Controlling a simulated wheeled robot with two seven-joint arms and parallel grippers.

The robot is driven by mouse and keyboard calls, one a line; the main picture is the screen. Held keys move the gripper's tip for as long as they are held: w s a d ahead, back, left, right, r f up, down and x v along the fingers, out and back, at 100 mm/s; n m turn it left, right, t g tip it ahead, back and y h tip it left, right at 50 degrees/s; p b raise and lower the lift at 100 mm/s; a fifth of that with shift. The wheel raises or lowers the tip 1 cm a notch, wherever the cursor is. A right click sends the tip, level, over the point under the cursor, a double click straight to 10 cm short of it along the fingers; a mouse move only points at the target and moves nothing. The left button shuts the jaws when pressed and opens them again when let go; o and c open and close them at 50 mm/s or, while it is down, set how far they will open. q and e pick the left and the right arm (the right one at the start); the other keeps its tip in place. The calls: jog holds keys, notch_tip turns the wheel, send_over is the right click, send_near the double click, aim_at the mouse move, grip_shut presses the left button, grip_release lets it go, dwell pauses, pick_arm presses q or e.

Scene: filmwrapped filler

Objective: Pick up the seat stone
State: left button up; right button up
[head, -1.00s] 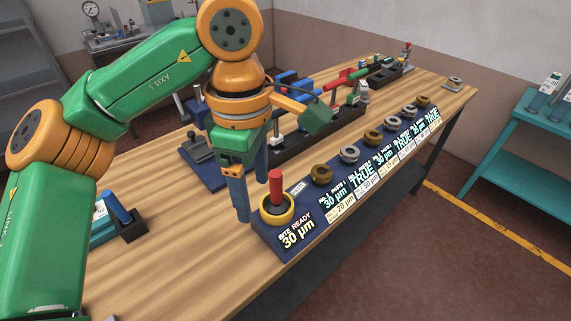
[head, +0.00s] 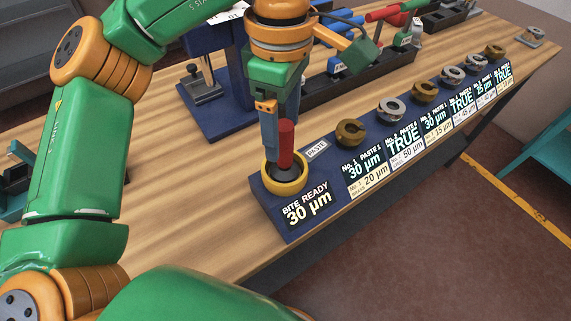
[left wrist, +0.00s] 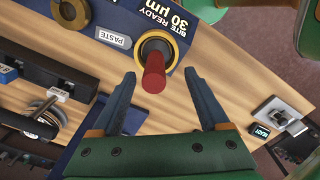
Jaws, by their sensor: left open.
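What looks like the seat stone is a red upright handle (head: 286,145) on a dark base, standing in a yellow ring (head: 270,188) at the near end of the blue rack. In the left wrist view the red handle (left wrist: 153,75) points towards the camera. The yellow ring (left wrist: 147,38) shows around its base. My left gripper (head: 281,138) is open, pointing down at the handle. In the left wrist view the handle lies between the two fingertips, nearer the left one, with gaps on both sides. My right gripper is not in view.
The blue rack (head: 262,203) carries a row of metal and brown rings (head: 350,132) with labels along its front. A blue stand (head: 215,118) and a dark tray (head: 340,88) lie behind. Bare wooden table (head: 180,215) lies to the left.

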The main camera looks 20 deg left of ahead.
aim_at(285, 151)
pick_arm(q)
jog(key=f, duration=0.6)
jog(key=shift+w+f+p, duration=0.3)
jog(key=shift+w+p, duration=0.05)
jog(key=shift+w, duration=0.05)
grip_shut()
